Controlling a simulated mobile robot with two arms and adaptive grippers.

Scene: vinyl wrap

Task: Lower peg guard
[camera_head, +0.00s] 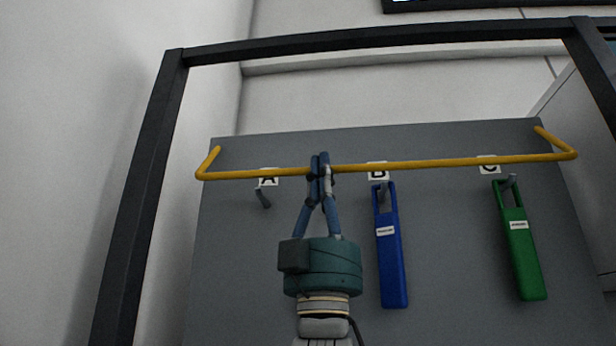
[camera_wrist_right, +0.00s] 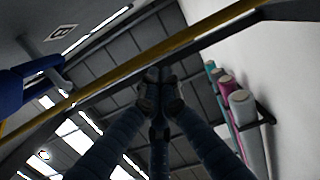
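The peg guard is a yellow bar (camera_head: 430,164) with bent ends, running across the upper part of a grey peg board (camera_head: 230,250) in the head view. It also crosses the right wrist view (camera_wrist_right: 200,31) diagonally. My right gripper (camera_head: 320,162) comes up from below, and its blue fingertips overlap the bar between labels A and B. In the right wrist view the fingers (camera_wrist_right: 160,80) converge just beneath the bar. They look shut; the bar is not clearly between them, and I cannot tell whether they touch it. My left gripper is not in view.
A blue holder (camera_head: 391,265) hangs at B and a green holder (camera_head: 522,260) at C. The peg at A (camera_head: 263,198) is bare. A black frame (camera_head: 140,190) surrounds the board. Coloured rolls (camera_wrist_right: 243,108) are on the wall in the wrist view.

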